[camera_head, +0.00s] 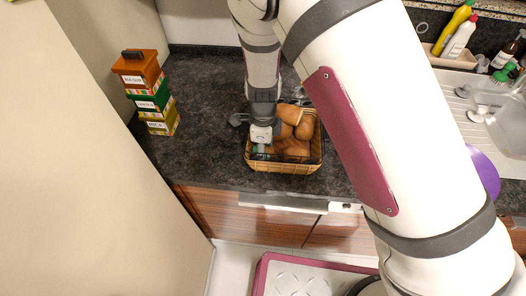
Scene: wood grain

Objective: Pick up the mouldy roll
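A wicker basket (284,167) stands on the dark countertop and holds several brown bread rolls (304,128). My gripper (261,145) points down into the left side of the basket, beside the rolls. Its fingers are small and partly hidden, so I cannot tell whether they are open or shut, or whether they touch a roll. A dark greenish patch shows just below the gripper; I cannot tell whether it is mould on a roll or part of the gripper. No roll is clearly recognisable as the mouldy one.
A stack of labelled boxes (152,105) stands at the left of the dark countertop (205,150). Bottles (459,37) and a sink (508,128) are at the right. A purple round thing (485,172) is partly behind my arm. Bare counter lies left of the basket.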

